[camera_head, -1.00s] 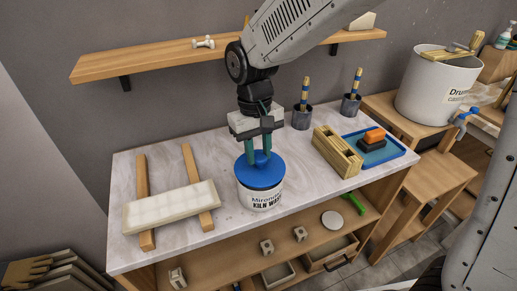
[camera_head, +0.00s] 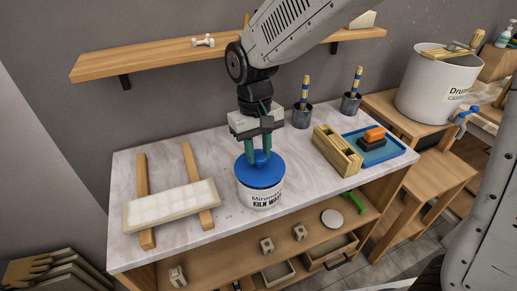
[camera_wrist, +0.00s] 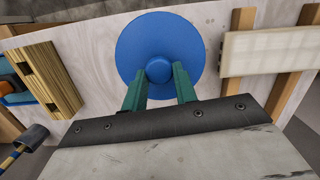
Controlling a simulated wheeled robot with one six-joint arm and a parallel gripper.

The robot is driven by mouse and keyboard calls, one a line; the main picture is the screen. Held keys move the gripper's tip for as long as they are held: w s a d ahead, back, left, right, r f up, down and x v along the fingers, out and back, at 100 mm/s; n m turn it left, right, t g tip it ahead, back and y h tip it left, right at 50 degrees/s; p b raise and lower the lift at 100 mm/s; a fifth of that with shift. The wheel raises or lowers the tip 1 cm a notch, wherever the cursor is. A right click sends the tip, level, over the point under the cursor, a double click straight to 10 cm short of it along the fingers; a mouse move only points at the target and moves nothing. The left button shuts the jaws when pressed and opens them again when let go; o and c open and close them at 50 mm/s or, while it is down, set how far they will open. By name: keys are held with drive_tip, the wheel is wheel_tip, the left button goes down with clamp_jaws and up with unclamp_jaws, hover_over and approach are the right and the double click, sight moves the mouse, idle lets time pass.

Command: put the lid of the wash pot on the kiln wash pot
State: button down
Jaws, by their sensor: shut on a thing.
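The kiln wash pot (camera_head: 260,195) is a white tub with a printed label, standing upright on the marble-topped table. The blue round lid (camera_head: 260,173) with a knob lies over the pot's mouth and looks level; whether it is fully seated I cannot tell. My gripper (camera_head: 260,156) points down from above and is shut on the lid's knob. In the wrist view the blue lid (camera_wrist: 160,40) fills the upper middle, with its knob between the green fingertips (camera_wrist: 160,82). The lid hides the pot there.
A pale slab (camera_head: 171,206) on two wooden strips lies left of the pot. A wooden block (camera_head: 337,151), a blue tray (camera_head: 390,152) with sponges, and two dark cups (camera_head: 302,118) with brushes stand to the right and behind. A wall shelf (camera_head: 150,64) runs behind my arm.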

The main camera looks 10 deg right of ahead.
drive_tip(key=shift+s+d+f, duration=0.1)
drive_tip(key=shift+s+f, duration=0.05)
drive_tip(key=shift+f, duration=0.9)
idle(1.1)
drive_tip(key=c, duration=1)
unclamp_jaws()
drive_tip(key=shift+c, duration=0.2)
drive_tip(key=o, duration=0.3)
drive_tip(key=shift+r, duration=0.15)
drive_tip(key=shift+o, duration=0.2)
drive_tip(key=shift+r, duration=0.1)
drive_tip(key=shift+w+a+r, duration=0.1)
drive_tip(key=shift+w+r, duration=0.1)
drive_tip(key=shift+r, duration=0.95)
drive_tip(key=shift+w+a+r, duration=0.1)
drive_tip(key=shift+w+r, duration=0.05)
drive_tip(key=shift+r, duration=1)
drive_tip(key=shift+w+a+r, duration=0.1)
drive_tip(key=shift+w+r, duration=0.1)
drive_tip(key=shift+r, duration=0.95)
drive_tip(key=shift+r, duration=0.1)
